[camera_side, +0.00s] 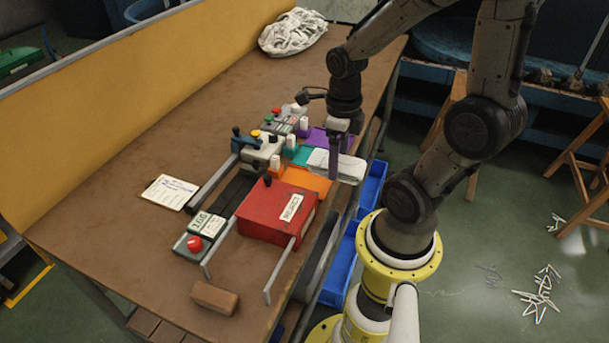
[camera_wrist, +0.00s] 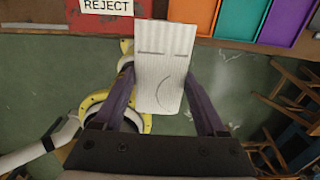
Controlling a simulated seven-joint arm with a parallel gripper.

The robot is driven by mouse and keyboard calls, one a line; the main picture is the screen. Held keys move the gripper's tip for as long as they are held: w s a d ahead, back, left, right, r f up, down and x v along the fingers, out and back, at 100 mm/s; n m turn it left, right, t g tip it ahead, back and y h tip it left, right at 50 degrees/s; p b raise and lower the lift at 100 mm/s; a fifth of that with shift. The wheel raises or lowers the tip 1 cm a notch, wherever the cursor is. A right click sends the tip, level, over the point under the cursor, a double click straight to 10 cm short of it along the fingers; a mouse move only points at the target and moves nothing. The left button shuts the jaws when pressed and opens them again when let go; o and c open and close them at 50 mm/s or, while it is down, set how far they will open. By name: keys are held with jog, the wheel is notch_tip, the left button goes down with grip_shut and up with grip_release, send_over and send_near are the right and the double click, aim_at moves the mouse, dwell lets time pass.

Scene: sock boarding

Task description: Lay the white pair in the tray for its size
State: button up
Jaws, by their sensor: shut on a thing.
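The white pair (camera_side: 350,167) is a flat, pale bundle held up off the bench near its right edge. In the wrist view the white pair (camera_wrist: 160,50) shows ribbed cloth with short dark lines and a curved line. My gripper (camera_side: 336,152) is shut on it, with a purple finger (camera_wrist: 205,105) on each side. Three coloured trays lie in a row: an orange tray (camera_side: 308,180), a teal tray (camera_side: 301,155) and a purple tray (camera_side: 314,138). In the wrist view the orange tray (camera_wrist: 193,15), teal tray (camera_wrist: 237,18) and purple tray (camera_wrist: 284,20) are beyond the pair. Size marks are not readable.
A red reject box (camera_side: 262,212) stands beside the orange tray. A device with coloured buttons and white pegs (camera_side: 262,150) stands behind the trays. Blue bins (camera_side: 340,262) sit below the bench edge. A white cloth heap (camera_side: 293,32) lies at the far end. The left bench is mostly clear.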

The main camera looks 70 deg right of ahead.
jog(key=w+d+f, duration=0.1)
jog(key=w, duration=0.1)
jog(key=w+d+f, duration=0.1)
jog(key=w, duration=0.1)
jog(key=w+d+f, duration=0.1)
jog(key=w, duration=0.1)
jog(key=shift+w+d+f, duration=0.1)
jog(key=shift+d+f, duration=0.1)
send_over(304, 182)
notch_tip(304, 182, down, 6)
jog(key=shift+r, duration=0.25)
jog(key=shift+f, duration=1.55)
jog(key=shift+f, duration=0.15)
jog(key=o, duration=1.3)
